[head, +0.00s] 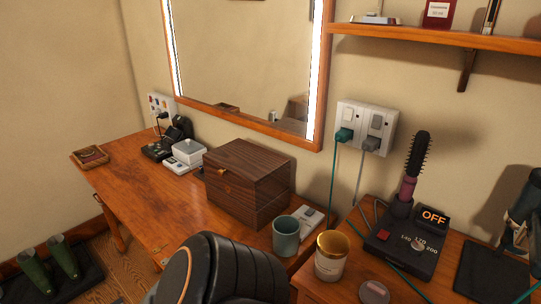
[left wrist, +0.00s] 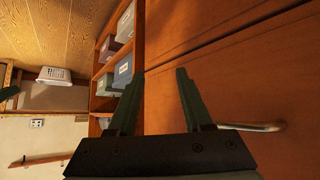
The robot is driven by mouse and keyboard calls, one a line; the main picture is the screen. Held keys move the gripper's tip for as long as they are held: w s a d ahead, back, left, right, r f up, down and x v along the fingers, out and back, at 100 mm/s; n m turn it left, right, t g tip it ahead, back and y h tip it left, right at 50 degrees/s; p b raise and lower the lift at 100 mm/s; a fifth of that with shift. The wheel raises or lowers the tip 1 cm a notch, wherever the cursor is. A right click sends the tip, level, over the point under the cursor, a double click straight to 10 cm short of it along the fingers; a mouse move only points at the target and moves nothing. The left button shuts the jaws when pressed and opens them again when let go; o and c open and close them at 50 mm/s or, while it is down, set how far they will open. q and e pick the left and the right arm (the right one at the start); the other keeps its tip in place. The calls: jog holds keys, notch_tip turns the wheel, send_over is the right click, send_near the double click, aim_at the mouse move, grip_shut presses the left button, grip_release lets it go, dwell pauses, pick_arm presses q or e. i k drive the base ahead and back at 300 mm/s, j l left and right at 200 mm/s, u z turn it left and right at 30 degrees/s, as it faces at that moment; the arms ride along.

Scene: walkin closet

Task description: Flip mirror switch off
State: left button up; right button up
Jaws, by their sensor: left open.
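The mirror (head: 245,55) hangs on the wall with its side light strips (head: 318,85) glowing white. Several switch-like items show, and I cannot tell which one is the mirror's: a white wall plate (head: 366,127) with two rockers and two plugs, a small white unit (head: 307,219) on the desk behind the grey-green cup, and a white unit (head: 183,163) by the black device at the desk's far end. My left gripper (left wrist: 160,73) is open and empty in the left wrist view, before a brown wooden front with a metal handle. My right gripper is not in view.
A dark wooden box (head: 246,182) stands mid-desk, with a cup (head: 286,236) before it. A shelf (head: 440,38) overhangs. The desk's left front is clear.

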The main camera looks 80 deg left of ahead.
aim_at(309, 212)
jog(key=u, duration=2.3)
